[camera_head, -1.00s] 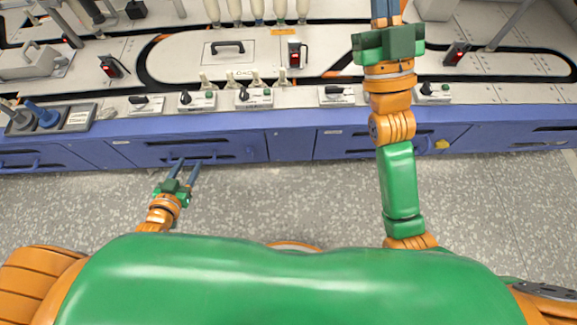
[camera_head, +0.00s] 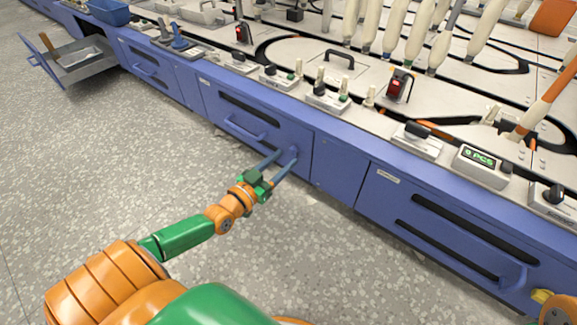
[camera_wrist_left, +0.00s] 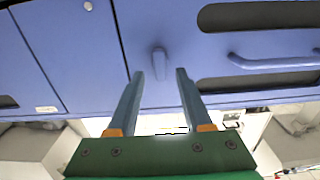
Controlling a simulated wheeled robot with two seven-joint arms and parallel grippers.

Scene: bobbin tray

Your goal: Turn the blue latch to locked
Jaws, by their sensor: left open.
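The blue latch (camera_head: 294,151) is a small knob on the blue cabinet front, right of a drawer handle. In the left wrist view the latch (camera_wrist_left: 159,63) is a short upright bar, standing between the fingertips in the picture. My left gripper (camera_head: 284,161) is open and points at the cabinet front. Its two blue-grey fingers (camera_wrist_left: 158,75) lie on either side of the latch in the picture, with visible space on both sides. I cannot tell whether the tips reach around it. My right gripper is out of view.
A drawer handle (camera_head: 245,128) is left of the latch; another handle (camera_head: 512,278) is at lower right. An open drawer (camera_head: 85,65) juts out at far left. The grey floor (camera_head: 110,160) is clear.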

